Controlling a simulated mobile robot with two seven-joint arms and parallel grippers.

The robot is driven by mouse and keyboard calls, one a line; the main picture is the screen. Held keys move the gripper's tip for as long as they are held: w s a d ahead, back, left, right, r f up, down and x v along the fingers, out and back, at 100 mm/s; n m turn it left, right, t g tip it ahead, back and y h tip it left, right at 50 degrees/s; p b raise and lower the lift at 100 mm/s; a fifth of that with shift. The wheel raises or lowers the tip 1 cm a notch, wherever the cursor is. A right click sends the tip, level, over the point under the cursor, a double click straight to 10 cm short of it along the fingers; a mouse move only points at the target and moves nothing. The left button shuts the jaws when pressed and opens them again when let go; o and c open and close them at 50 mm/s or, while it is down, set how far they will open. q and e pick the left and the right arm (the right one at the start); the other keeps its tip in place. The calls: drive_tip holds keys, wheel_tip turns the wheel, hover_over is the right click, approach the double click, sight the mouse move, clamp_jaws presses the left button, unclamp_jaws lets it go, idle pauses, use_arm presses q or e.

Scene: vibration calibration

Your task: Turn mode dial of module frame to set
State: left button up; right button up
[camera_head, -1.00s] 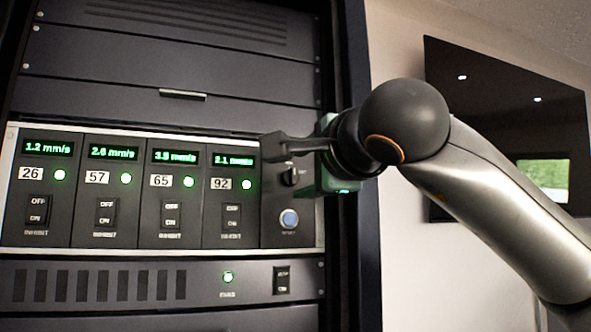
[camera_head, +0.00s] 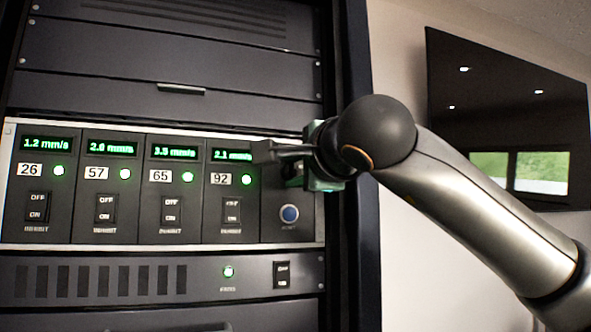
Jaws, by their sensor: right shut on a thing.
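The module frame (camera_head: 292,238) is a panel in a dark rack, with several modules showing green readouts and a control section at its right end. My right gripper (camera_head: 282,160) is at the upper part of that section, above the round blue button (camera_head: 289,213). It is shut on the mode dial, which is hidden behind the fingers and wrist. The dial's pointer and its labels cannot be read. My left gripper is out of view.
Each module has a green lamp and a rocker switch, such as the one by label 92 (camera_head: 232,211). A lower panel (camera_head: 200,283) has a lamp and a switch. A dark wall screen (camera_head: 510,120) is at the right.

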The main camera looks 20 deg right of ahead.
clamp_jaws()
drive_tip(key=shift+f, duration=0.1)
drive_tip(key=shift+m+b, duration=0.5)
drive_tip(key=shift+m, duration=0.2)
drive_tip(key=m+b, duration=0.2)
drive_tip(key=m, duration=0.2)
drive_tip(key=m+b, duration=0.1)
drive_tip(key=m, duration=0.1)
drive_tip(key=shift+m, duration=0.4)
drive_tip(key=m, duration=0.2)
drive_tip(key=shift+m+b, duration=0.3)
drive_tip(key=shift+m, duration=0.5)
